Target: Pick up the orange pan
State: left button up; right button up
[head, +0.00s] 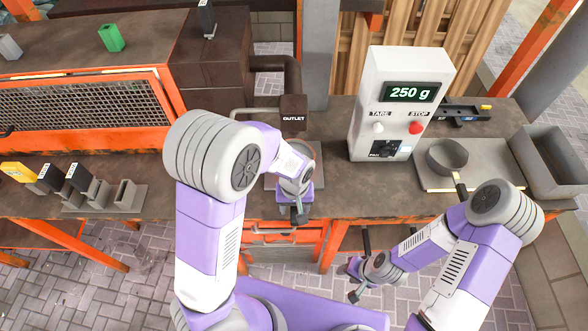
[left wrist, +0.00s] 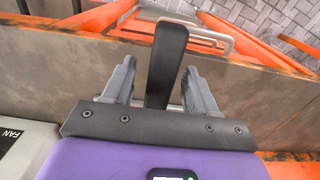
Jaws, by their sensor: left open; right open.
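My left gripper (head: 299,212) is at the bench's front edge, below the outlet. In the left wrist view my left gripper (left wrist: 158,88) is open, with a dark upright handle (left wrist: 168,58) between its fingers; I cannot tell whether they touch it. In the head view, my left arm mostly hides a round reddish-rimmed thing (head: 317,152) under the outlet. It may be the orange pan, but its colour is unclear. My right gripper (head: 353,280) is open and empty, low in front of the bench.
The outlet (head: 293,118) hangs just behind my left wrist. A white scale (head: 399,100) reading 250 g stands to the right.

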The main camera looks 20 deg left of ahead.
pick_arm(q)
jog(key=shift+f, duration=0.3)
jog(key=shift+r, duration=0.1)
grip_shut()
